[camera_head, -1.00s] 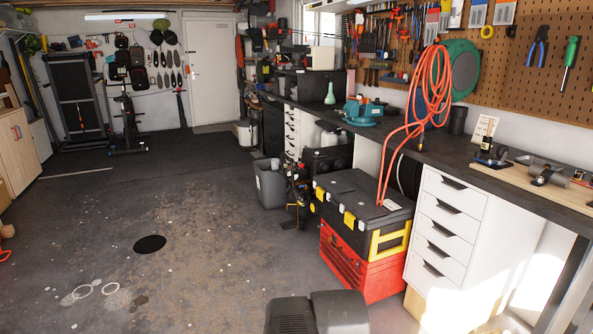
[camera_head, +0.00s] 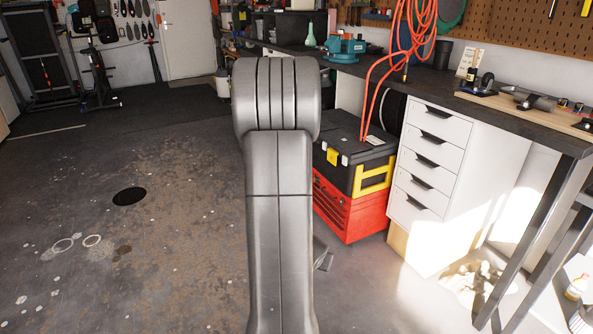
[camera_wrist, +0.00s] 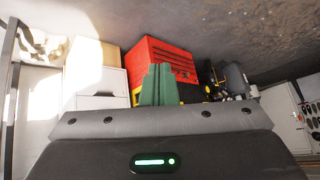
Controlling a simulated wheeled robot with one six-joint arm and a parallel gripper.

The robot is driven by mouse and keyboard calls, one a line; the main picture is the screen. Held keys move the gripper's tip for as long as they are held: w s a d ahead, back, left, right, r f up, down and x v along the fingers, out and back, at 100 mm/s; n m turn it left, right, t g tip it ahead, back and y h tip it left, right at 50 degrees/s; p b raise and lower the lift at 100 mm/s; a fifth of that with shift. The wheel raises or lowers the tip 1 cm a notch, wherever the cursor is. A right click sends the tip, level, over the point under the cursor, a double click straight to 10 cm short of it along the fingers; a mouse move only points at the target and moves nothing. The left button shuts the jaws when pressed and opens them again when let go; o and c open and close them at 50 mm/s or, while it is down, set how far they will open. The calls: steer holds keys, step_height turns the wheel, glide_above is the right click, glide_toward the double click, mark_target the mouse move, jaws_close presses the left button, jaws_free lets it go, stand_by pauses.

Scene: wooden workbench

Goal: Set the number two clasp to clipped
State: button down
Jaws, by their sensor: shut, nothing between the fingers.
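A pale wooden board (camera_head: 552,119) lies on the dark workbench at the right of the head view. Small dark and metal fittings stand on it, among them a dark one (camera_head: 486,85) at its left end and a grey cylindrical one (camera_head: 541,102) further right. Which is the number two clasp, and whether it is clipped, I cannot tell at this size. My gripper (camera_wrist: 157,85) shows in the wrist view as green fingers, shut and empty, far from the board. The board is not seen in the wrist view. In the head view my arm hides the gripper.
A white drawer unit (camera_head: 430,160) stands under the bench, beside a red toolbox (camera_head: 352,213) with a black and yellow case (camera_head: 345,165) on it. An orange hose (camera_head: 374,85) hangs over the case. The bench has metal legs (camera_head: 540,240). Floor at left is open.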

steer(key=s+d+f+m+g+h+b, duration=0.1)
steer(key=d+f+m+h+b, duration=0.2)
steer(key=f, duration=0.7)
steer(key=s+d+f+m+g+h+b, duration=0.1)
steer(key=d+f+m+h+b, duration=0.2)
steer(key=d+f+m+h, duration=0.3)
steer(key=d+f, duration=0.4)
steer(key=shift+g+h, duration=0.4)
steer(key=shift+d, duration=0.1)
